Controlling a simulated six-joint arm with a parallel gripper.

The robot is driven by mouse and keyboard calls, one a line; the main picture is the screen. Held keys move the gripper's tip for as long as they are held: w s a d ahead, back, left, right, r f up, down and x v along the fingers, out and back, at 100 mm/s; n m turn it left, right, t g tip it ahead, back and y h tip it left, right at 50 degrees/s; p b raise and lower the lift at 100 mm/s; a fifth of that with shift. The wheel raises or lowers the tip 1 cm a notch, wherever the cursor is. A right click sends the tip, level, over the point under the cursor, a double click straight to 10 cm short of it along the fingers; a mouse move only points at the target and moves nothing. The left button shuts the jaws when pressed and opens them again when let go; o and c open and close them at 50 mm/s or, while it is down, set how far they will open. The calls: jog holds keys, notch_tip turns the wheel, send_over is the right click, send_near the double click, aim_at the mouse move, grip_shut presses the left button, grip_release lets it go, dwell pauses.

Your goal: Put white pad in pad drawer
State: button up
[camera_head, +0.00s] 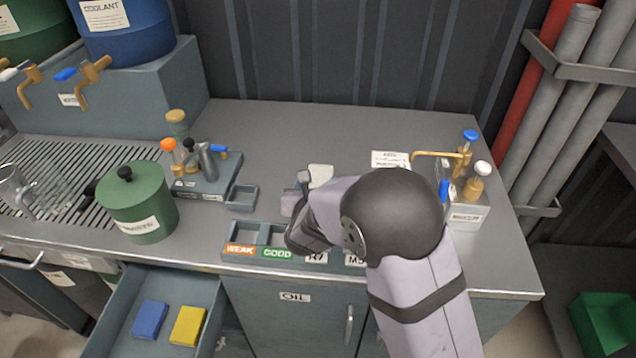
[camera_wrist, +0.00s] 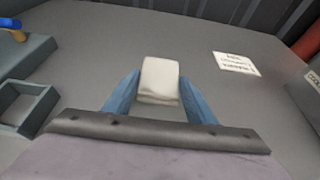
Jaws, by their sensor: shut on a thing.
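The white pad (camera_head: 320,174) is at the tip of my gripper (camera_head: 304,183), over the middle of the worktop. In the wrist view, the white pad (camera_wrist: 159,79) sits between the two blue fingers of my gripper (camera_wrist: 160,92), which are shut on it. I cannot tell whether the pad touches the worktop. An open drawer (camera_head: 117,318) at the lower left holds a blue pad (camera_head: 149,319) and a yellow pad (camera_head: 187,325), side by side with bare floor around them.
A green waste pot (camera_head: 139,207) stands above the drawer's left part. A tray with labelled compartments (camera_head: 240,252) lies along the front edge, partly hidden by my arm. A small grey open box (camera_head: 242,198) and a bottle rack (camera_head: 207,176) stand left of my gripper.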

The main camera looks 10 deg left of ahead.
jog(key=shift+f, duration=0.2)
jog(key=o, duration=1.1)
jog(key=shift+r, duration=0.1)
jog(key=shift+r, duration=0.1)
jog(key=b+v, duration=0.1)
jog(key=v, duration=0.9)
jog(key=shift+s+r, duration=0.1)
jog(key=shift+s, duration=0.3)
jog(key=shift+s+r, duration=0.25)
jog(key=shift+s, duration=0.35)
jog(key=shift+o, duration=0.5)
